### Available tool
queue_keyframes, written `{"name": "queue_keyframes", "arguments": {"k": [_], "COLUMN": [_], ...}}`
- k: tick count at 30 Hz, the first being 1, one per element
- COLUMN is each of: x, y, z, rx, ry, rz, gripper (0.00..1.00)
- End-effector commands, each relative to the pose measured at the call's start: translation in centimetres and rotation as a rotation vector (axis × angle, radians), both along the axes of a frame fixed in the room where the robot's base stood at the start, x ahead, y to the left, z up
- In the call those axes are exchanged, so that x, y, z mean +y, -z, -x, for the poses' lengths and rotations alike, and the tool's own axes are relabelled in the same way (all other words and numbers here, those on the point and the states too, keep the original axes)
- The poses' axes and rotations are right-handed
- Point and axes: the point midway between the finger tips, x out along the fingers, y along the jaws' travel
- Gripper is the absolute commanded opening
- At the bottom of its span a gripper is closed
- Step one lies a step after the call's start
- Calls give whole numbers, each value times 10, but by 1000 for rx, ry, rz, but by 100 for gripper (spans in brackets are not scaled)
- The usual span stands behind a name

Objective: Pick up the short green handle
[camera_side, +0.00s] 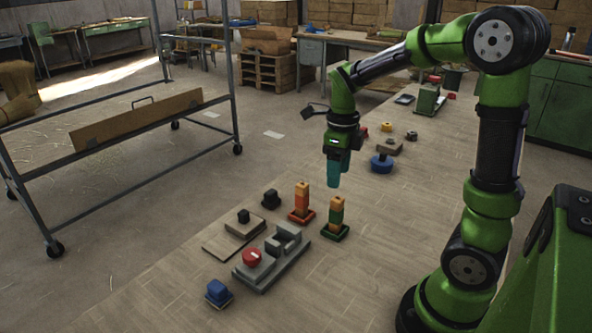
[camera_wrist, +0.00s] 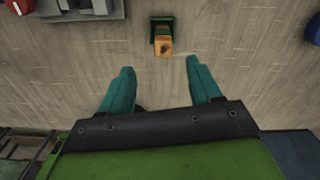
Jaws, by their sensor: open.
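The short green handle (camera_side: 336,215) stands upright in a dark green square base on the table, with an orange top. In the wrist view the green handle (camera_wrist: 163,40) shows at the top centre, seen from above, beyond the fingertips and between their lines. My gripper (camera_side: 333,178) has teal fingers and is above the table, above and a little behind the handle in the side view. In the wrist view my gripper (camera_wrist: 160,75) is open, with nothing between its fingers.
A taller red-orange handle (camera_side: 302,202) stands close left of the green one. A grey fixture (camera_side: 270,262) with a red knob lies in front. Bare table lies right of the green handle.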

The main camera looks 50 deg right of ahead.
Motion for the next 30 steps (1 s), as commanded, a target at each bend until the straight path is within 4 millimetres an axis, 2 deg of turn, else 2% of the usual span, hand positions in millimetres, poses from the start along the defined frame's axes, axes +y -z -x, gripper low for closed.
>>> {"name": "queue_keyframes", "arguments": {"k": [3,9,16,24,30], "x": [0,0,-1,-5,-5], "y": [28,62,78,117,125], "z": [1,1,1,3,2], "rx": [6,2,1,2,-2], "ry": [0,0,0,-2,-1], "rz": [-1,-1,-1,-1,0], "gripper": [63,63,63,63,63]}}
